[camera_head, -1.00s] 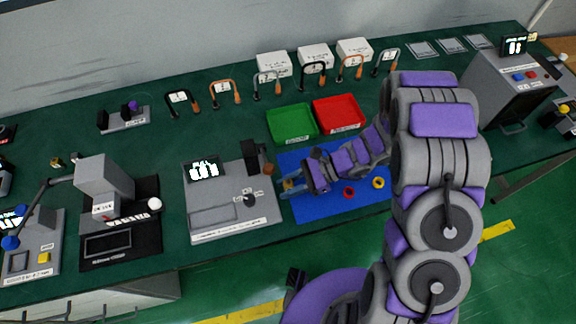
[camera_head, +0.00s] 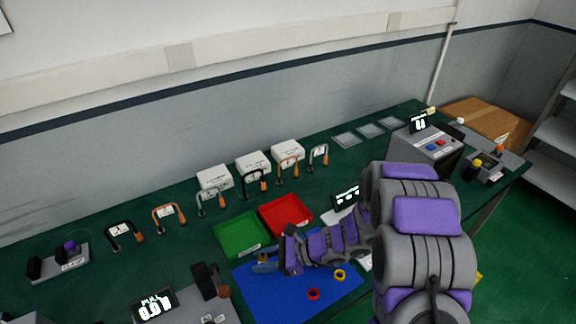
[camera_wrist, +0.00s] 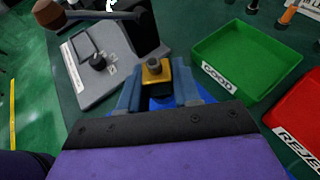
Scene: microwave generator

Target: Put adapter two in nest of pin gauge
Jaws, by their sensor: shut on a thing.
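My gripper (camera_head: 268,266) is over the left part of the blue mat (camera_head: 285,308). In the wrist view, my gripper (camera_wrist: 158,88) is shut on a yellow block with a grey round stub on top (camera_wrist: 153,68), which I take to be adapter two. Its underside is hidden, and I see no readable number on it. No pin gauge name can be read. A grey bench device with a lit display (camera_head: 153,306) stands left of the mat; its flat base with a black knob (camera_wrist: 98,62) shows in the wrist view.
A green tray (camera_head: 240,238), labelled GOOD in the wrist view, and a red tray (camera_head: 286,214) stand behind the mat. A red ring (camera_head: 313,294) and a yellow ring (camera_head: 340,275) lie on the mat. Several U-shaped gauges and white boxes (camera_head: 253,163) line the back.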

